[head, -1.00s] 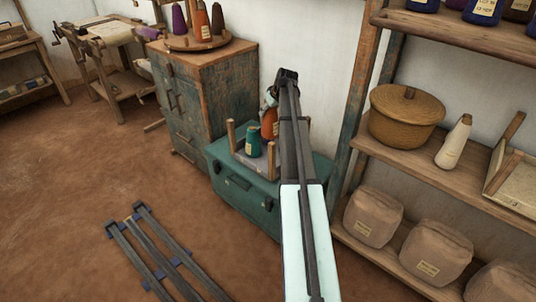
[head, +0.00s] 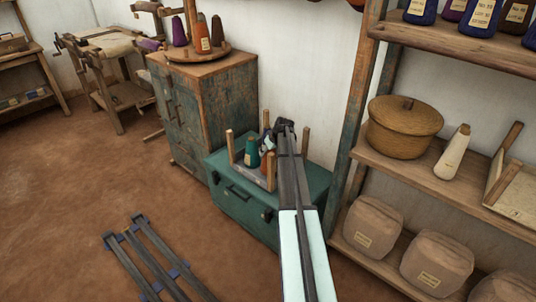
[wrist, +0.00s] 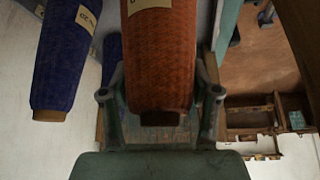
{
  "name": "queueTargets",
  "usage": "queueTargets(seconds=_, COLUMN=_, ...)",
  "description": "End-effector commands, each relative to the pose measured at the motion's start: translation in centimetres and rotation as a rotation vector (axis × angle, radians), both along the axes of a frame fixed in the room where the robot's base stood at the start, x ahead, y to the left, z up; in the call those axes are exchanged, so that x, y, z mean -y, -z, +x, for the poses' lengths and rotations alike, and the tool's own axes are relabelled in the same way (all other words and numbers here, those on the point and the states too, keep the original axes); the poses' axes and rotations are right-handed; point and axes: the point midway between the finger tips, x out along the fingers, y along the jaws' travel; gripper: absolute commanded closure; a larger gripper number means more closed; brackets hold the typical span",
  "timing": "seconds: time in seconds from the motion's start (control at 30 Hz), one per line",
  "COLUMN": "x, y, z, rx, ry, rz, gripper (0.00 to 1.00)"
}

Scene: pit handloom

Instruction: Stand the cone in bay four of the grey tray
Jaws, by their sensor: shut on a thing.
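An orange cone with a pale label (wrist: 160,60) is between the two fingers of my gripper (wrist: 160,85) in the wrist view, and the gripper is shut on it. In the head view a narrow part of the orange cone (head: 265,167) shows below my gripper (head: 268,142), at the grey tray (head: 252,174); contact with the tray floor is hidden. The tray lies on a teal trunk, with upright wooden posts around it. A teal cone (head: 251,152) stands in the tray, left of the orange one. My arm hides the tray's right part and bay numbers cannot be read.
The teal trunk (head: 235,205) stands between a worn cabinet (head: 222,95) and a shelf rack (head: 475,178). Cones stand on a round board (head: 180,56) on the cabinet. A blue cone (wrist: 65,60) hangs close left of the held cone in the wrist view. Metal rails (head: 150,255) lie on the floor.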

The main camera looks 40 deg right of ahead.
Motion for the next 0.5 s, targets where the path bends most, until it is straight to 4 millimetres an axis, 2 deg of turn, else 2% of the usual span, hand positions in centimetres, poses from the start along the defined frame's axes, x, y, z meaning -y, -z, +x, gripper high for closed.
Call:
queueTargets(seconds=0.13, x=0.0, y=1.8, z=0.0, rx=0.000, ry=0.000, rz=0.000, gripper=1.00)
queueTargets(seconds=0.5, x=0.0, y=2.2, z=0.0, rx=0.001, ry=0.000, rz=0.000, gripper=1.00)
